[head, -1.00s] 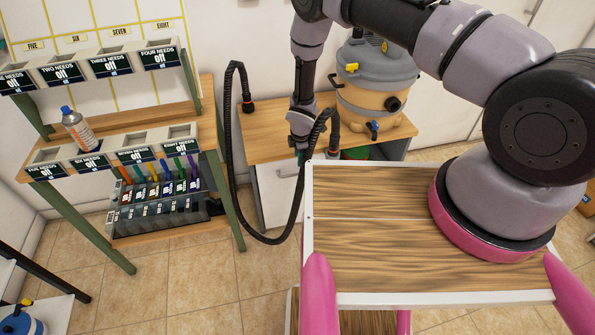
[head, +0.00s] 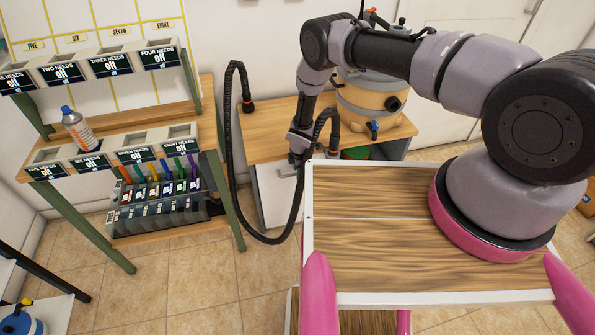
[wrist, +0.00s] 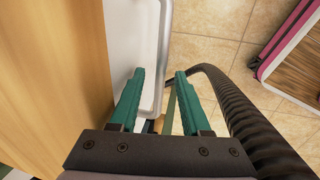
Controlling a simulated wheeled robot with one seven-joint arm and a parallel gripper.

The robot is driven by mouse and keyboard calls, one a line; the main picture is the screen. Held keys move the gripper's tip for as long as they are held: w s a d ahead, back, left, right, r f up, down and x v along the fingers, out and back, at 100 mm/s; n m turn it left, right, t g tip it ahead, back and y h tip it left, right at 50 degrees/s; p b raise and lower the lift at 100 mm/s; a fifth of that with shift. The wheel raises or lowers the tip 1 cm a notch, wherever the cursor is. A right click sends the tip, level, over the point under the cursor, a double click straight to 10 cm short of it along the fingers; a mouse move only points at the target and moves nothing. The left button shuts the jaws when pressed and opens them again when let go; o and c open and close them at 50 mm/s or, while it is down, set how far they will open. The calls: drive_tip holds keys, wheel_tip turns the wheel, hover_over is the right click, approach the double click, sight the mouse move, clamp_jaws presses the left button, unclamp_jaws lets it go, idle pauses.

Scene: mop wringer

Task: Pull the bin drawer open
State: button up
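The bin drawer (head: 273,197) is a white front under the wooden bench, partly hidden by my arm and a black hose. In the wrist view, the white drawer front (wrist: 132,35) lies beside the wooden bench edge, and its metal bar handle (wrist: 163,40) runs down the picture. My gripper (wrist: 160,72) is open, with green fingers to either side of the handle's line. Its left finger overlaps the white front. I cannot tell whether a finger touches the handle. In the head view my gripper is low at the bench's front edge, its fingers mostly hidden.
A black hose (head: 240,200) loops beside my gripper and shows close to the right finger in the wrist view (wrist: 235,105). A vacuum-like canister (head: 372,100) stands on the bench (head: 265,135). A shelf rack stands left. Tiled floor (head: 205,280) is clear before the drawer.

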clamp_jaws()
idle(1.3)
